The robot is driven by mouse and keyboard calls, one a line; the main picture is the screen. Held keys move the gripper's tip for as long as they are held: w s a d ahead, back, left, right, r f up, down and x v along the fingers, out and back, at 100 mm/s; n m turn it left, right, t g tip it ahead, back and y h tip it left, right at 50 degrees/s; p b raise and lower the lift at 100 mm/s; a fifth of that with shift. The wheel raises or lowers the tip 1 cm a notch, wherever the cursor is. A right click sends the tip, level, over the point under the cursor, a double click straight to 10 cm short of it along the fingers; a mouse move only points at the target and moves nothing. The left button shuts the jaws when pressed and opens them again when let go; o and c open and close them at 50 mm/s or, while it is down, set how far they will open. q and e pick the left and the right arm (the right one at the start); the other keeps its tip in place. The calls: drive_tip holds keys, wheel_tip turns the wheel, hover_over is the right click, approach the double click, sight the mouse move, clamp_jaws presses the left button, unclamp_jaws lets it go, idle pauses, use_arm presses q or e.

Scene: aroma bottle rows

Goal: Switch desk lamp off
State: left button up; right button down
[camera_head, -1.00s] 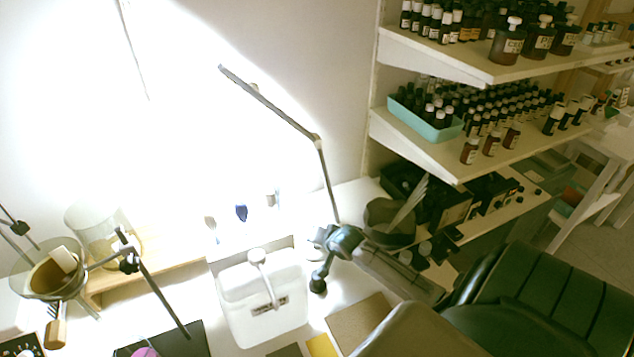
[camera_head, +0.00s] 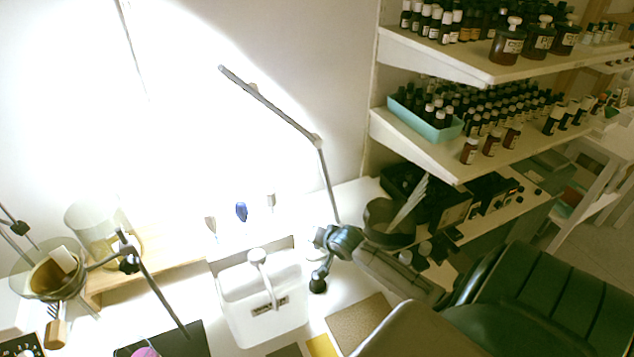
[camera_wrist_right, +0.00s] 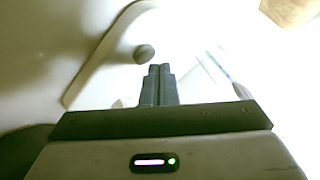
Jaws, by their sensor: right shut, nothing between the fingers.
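The desk lamp (camera_head: 270,106) has a thin grey jointed arm that rises from the white desk and bends up to the left. The wall behind it is brightly lit. Its foot is largely hidden behind my right arm. My right gripper (camera_wrist_right: 160,70) is shut and empty in the right wrist view, over a bright pale surface. A dark round knob (camera_wrist_right: 144,53) lies just left of its fingertips, apart from them in the picture; I cannot tell whether it is the lamp's switch. In the head view the fingertips are hard to make out. My left gripper is not in view.
A white container (camera_head: 262,312) stands left of my right arm. A glass bowl on a stand (camera_head: 45,275) and a glass jar (camera_head: 100,235) are at the left. Shelves with several bottles (camera_head: 440,160) and a teal tray (camera_head: 427,122) are at the right.

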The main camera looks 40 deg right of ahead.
drive_tip(key=shift+f, duration=0.15)
drive_tip(key=shift+f, duration=0.3)
idle(0.4)
drive_tip(key=shift+r+p, duration=0.45)
drive_tip(key=shift+p, duration=0.5)
wheel_tip(320, 180, up, 6)
drive_tip(key=p, duration=0.6)
drive_tip(key=shift+r+p, duration=0.1)
drive_tip(key=shift+p, duration=0.2)
